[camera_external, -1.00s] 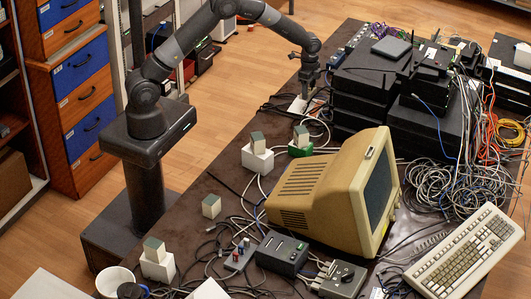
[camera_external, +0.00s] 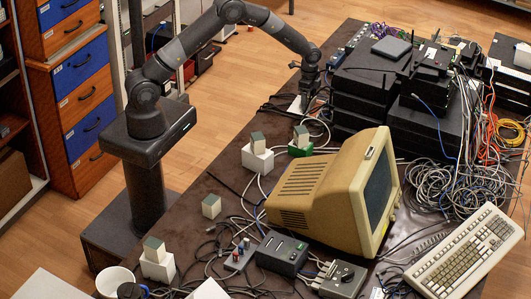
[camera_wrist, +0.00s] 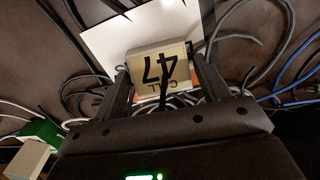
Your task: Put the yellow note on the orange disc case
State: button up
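The yellow note (camera_wrist: 160,66) is a thick, pale yellow block marked "CALL 47", upside down in the wrist view. It is between the two fingers of my gripper (camera_wrist: 164,88), close to both of them. Whether the fingers press on it or stand just clear cannot be told. A sliver of orange (camera_wrist: 199,73) shows beside the note's lower right corner; it may be the orange disc case, mostly hidden. In the external view my gripper (camera_external: 306,97) points down at the table's far left edge, and the note cannot be made out there.
A white sheet or panel (camera_wrist: 110,42) lies behind the note, with loose cables around it. A stack of black boxes (camera_external: 365,95) stands just right of my gripper. A beige monitor (camera_external: 320,190) and white blocks (camera_external: 257,161) stand nearer. A green item (camera_wrist: 42,130) shows at lower left.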

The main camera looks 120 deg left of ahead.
aim_at(309, 101)
jog(key=shift+o, duration=0.9)
notch_tip(309, 101, up, 12)
jog(key=shift+r, duration=0.2)
jog(key=d+r+t+y, duration=0.1)
jog(key=d+r, duration=0.8)
jog(key=d, duration=0.4)
jog(key=d+r+t, duration=0.1)
jog(key=d+r, duration=0.8)
jog(key=d, duration=0.4)
jog(key=s+d+r+t, duration=0.15)
jog(key=s+d, duration=0.25)
jog(key=d, duration=0.4)
jog(key=s+d+r+t, duration=0.1)
jog(key=s+d+r, duration=0.1)
jog(key=s+d, duration=0.4)
jog(key=s+d+f+t+h, duration=0.1)
jog(key=s+d, duration=0.8)
jog(key=shift+s+f, duration=0.15)
jog(key=shift+f, duration=0.25)
